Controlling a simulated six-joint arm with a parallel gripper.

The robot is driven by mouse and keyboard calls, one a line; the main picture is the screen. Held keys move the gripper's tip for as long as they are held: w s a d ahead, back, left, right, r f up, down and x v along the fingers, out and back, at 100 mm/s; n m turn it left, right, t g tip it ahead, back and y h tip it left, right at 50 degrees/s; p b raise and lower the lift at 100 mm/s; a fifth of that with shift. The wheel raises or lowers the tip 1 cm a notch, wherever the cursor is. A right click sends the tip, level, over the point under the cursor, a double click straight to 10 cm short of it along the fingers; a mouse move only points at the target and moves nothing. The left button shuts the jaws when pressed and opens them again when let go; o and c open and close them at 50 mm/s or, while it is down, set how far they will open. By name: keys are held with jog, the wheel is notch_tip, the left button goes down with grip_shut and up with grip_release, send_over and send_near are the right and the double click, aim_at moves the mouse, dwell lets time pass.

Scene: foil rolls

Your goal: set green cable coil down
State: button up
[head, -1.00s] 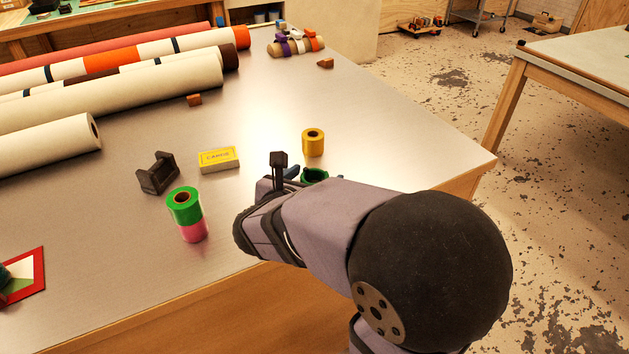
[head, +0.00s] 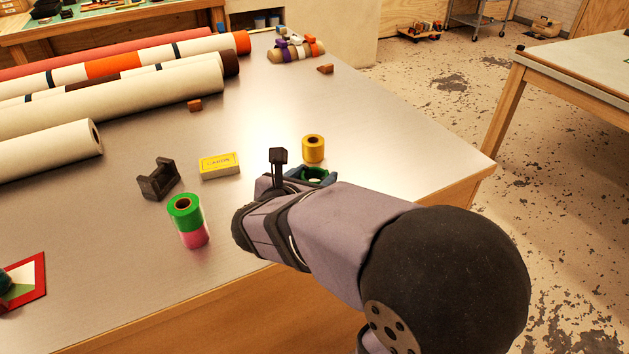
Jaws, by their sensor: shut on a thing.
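My wrist and forearm hide the lower part of the coil. I cannot tell whether the coil touches the tabletop.
A yellow roll (head: 313,149) stands close behind the coil. A yellow box (head: 219,166), a dark holder (head: 159,179) and a green roll (head: 184,211) on a pink roll (head: 193,236) are to the left. Large rolls (head: 110,97) lie at back left. The tabletop (head: 400,150) right of the yellow roll is clear.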

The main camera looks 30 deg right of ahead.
notch_tip(320, 180, up, 8)
jog(key=shift+p, duration=0.8)
jog(key=shift+w+a+r, duration=0.15)
jog(key=shift+w+a, duration=0.15)
jog(key=shift+w, duration=0.1)
jog(key=w+a+r+n+t+y+p, duration=0.2)
jog(key=w+a+r+n+p, duration=0.1)
jog(key=w+a, duration=0.75)
jog(key=n+t+y+p, duration=0.3)
jog(key=n+y+p, duration=0.4)
jog(key=y, duration=0.1)
send_over(90, 205)
notch_tip(90, 205, down, 3)
jog(key=shift+s+f, duration=0.1)
jog(key=shift+f, duration=4.95)
